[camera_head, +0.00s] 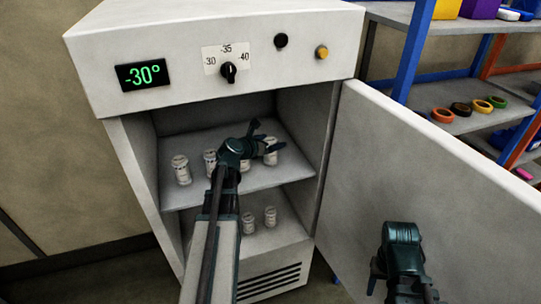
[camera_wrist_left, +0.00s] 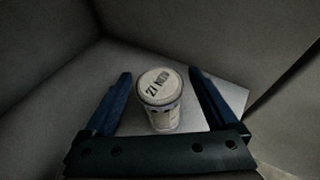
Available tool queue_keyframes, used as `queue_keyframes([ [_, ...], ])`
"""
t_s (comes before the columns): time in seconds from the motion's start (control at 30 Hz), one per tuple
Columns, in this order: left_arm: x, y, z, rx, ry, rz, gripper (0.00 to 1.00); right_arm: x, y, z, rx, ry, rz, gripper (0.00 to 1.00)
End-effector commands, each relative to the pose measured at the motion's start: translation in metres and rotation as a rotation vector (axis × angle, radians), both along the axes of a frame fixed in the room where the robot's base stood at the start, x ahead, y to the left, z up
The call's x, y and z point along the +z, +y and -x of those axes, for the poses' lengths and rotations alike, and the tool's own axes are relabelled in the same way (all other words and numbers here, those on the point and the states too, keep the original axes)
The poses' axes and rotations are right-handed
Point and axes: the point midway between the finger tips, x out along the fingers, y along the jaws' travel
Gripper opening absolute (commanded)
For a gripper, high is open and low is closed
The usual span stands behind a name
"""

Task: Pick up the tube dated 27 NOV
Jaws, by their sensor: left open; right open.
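My left gripper (camera_head: 263,137) is open inside the freezer's upper compartment, at the right-hand white tube (camera_head: 270,151). In the left wrist view this tube (camera_wrist_left: 160,103) stands upright between the open fingers (camera_wrist_left: 163,100), with a gap on both sides. Its pale lid carries dark print that looks like a date with NOV; I cannot read the number surely. My right gripper (camera_head: 404,292) is open and empty before the door.
Two more tubes (camera_head: 248,222) (camera_head: 270,216) stand in the lower compartment. The freezer (camera_head: 180,40) shows -30° on its display (camera_head: 143,76). Its door (camera_head: 430,180) stands open to the right. A shelf rack (camera_head: 470,120) with colored rings is behind the door.

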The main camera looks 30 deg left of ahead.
Motion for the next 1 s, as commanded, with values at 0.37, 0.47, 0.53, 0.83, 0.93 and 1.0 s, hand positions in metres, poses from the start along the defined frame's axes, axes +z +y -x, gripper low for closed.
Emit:
queue_keyframes([
  [0.37, -0.013, -0.002, -0.026, 0.001, 0.0, -0.001, 0.92, -0.013, 0.0, 0.0, 0.0, 0.0, 0.0, 0.52],
  [0.47, -0.013, -0.002, -0.026, 0.001, 0.0, -0.001, 0.83, -0.013, 0.0, 0.0, 0.0, 0.0, 0.0, 0.52],
  [0.53, -0.013, -0.001, -0.026, 0.001, 0.0, -0.001, 0.7, -0.013, 0.0, 0.0, 0.0, 0.0, 0.0, 0.52],
  [0.83, -0.013, -0.001, -0.025, 0.001, 0.0, -0.001, 0.16, -0.013, 0.0, 0.0, 0.0, 0.0, 0.0, 0.52],
  [0.93, -0.013, -0.001, -0.025, 0.001, 0.0, -0.001, 0.0, -0.013, 0.0, 0.0, 0.0, 0.0, 0.0, 0.52],
  [1.0, -0.013, -0.001, -0.025, 0.001, 0.0, -0.001, 0.0, -0.013, 0.0, 0.0, 0.0, 0.0, 0.0, 0.52],
])
